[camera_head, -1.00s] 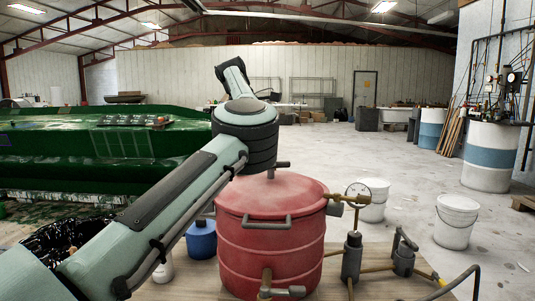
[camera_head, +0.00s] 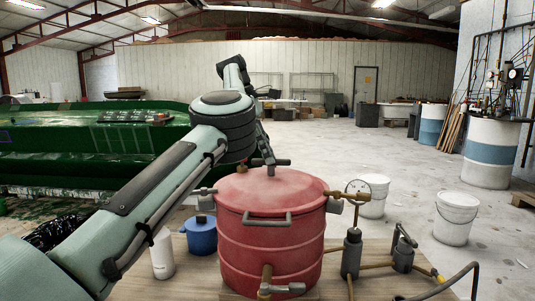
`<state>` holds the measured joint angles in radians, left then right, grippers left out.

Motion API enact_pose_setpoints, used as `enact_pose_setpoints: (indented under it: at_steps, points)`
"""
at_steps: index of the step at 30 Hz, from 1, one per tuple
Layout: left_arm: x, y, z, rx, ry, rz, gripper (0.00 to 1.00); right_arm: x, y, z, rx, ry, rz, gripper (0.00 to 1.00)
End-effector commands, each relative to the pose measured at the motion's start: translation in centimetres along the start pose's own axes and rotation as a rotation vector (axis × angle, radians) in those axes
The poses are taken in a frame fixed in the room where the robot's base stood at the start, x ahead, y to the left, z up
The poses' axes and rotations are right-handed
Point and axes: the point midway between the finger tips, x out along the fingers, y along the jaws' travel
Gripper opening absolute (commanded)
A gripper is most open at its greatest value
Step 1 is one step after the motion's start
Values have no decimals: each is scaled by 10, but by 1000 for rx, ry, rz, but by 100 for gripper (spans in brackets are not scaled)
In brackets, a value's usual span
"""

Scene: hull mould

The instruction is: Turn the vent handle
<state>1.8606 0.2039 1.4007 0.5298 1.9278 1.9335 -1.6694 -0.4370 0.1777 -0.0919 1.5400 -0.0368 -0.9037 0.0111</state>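A red round pot (camera_head: 270,235) with a domed lid stands on the wooden table in the middle. A dark T-shaped handle (camera_head: 281,162) sits on top of the lid; I take it to be the vent handle. My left arm comes in from the left and bends above and behind the pot. The dark end of my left gripper (camera_head: 265,148) shows small just above the lid handle, partly hidden by my arm. I cannot tell whether it touches the handle or how its fingers stand. My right gripper is not in view.
A gauge (camera_head: 358,187) and brass pipes stand right of the pot, with dark pump cylinders (camera_head: 352,254). A blue pot (camera_head: 201,235) and a white bottle (camera_head: 162,255) stand left. White buckets (camera_head: 456,217) stand on the floor. A green hull mould (camera_head: 60,150) lies behind left.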

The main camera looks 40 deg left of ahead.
Motion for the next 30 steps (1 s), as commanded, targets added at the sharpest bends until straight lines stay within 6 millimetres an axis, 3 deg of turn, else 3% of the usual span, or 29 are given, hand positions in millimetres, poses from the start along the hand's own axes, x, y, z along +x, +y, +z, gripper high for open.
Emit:
enact_pose_setpoints:
  at_steps: [3,13,20,30]
  points:
    - [0,0,0,-1,0,0,34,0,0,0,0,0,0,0]
    - [-2,0,0,-2,0,0,34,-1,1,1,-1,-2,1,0]
    - [-31,0,0,1,-3,2,34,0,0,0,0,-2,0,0]
    - [-62,0,-77,-5,-1,1,34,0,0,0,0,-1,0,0]
